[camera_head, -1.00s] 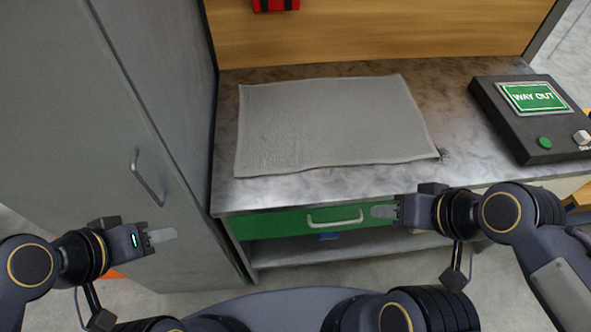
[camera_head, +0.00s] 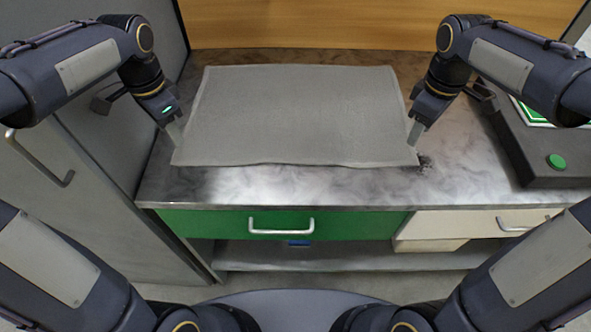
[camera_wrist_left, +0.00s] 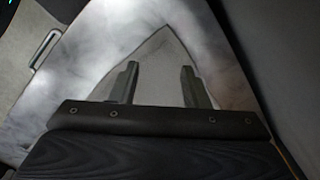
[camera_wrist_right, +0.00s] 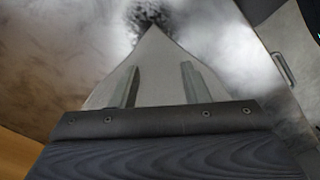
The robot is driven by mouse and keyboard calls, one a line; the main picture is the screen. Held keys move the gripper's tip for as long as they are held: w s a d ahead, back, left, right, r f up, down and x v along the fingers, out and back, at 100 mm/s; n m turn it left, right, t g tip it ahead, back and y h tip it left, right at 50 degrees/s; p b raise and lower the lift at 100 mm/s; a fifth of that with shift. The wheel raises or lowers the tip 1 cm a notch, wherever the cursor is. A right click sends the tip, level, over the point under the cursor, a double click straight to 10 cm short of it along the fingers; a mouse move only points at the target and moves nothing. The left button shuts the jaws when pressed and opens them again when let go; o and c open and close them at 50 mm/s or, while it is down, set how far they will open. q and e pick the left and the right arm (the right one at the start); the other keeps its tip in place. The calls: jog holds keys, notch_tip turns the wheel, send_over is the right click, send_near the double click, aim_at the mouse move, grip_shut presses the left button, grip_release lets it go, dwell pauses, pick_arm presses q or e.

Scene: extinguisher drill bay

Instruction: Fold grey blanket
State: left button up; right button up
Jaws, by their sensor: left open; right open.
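The grey blanket (camera_head: 300,115) lies flat and spread out on the metal counter in the head view. My left gripper (camera_head: 177,135) is open at the blanket's near left corner, pointing down. In the left wrist view a blanket corner (camera_wrist_left: 160,65) lies between and beyond the open fingers (camera_wrist_left: 158,85). My right gripper (camera_head: 414,132) is open at the near right corner. In the right wrist view that blanket corner (camera_wrist_right: 153,65) lies between the open fingers (camera_wrist_right: 158,85). I cannot tell whether the fingertips touch the cloth.
The metal counter (camera_head: 300,187) has bare room in front of the blanket. A dark box with a green button (camera_head: 556,161) stands at right. A grey cabinet (camera_head: 95,165) stands at left. A green drawer (camera_head: 230,222) is below, and a wooden panel (camera_head: 330,25) behind.

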aim_at(184, 161)
pick_arm(q)
jog(key=shift+f, duration=3.9)
pick_arm(e)
jog(key=shift+f, duration=3.85)
pick_arm(q)
jog(key=shift+f, duration=0.1)
pick_arm(e)
jog(key=shift+f, duration=0.1)
pick_arm(q)
jog(key=shift+f, duration=0.2)
pick_arm(e)
jog(key=shift+f, duration=0.2)
pick_arm(q)
jog(key=shift+r, duration=0.15)
jog(key=shift+c, duration=0.5)
pick_arm(e)
jog(key=shift+r, duration=0.15)
jog(key=shift+c, duration=0.5)
pick_arm(q)
grip_shut()
pick_arm(e)
grip_shut()
pick_arm(q)
jog(key=shift+r, duration=0.1)
pick_arm(e)
jog(key=shift+r, duration=0.1)
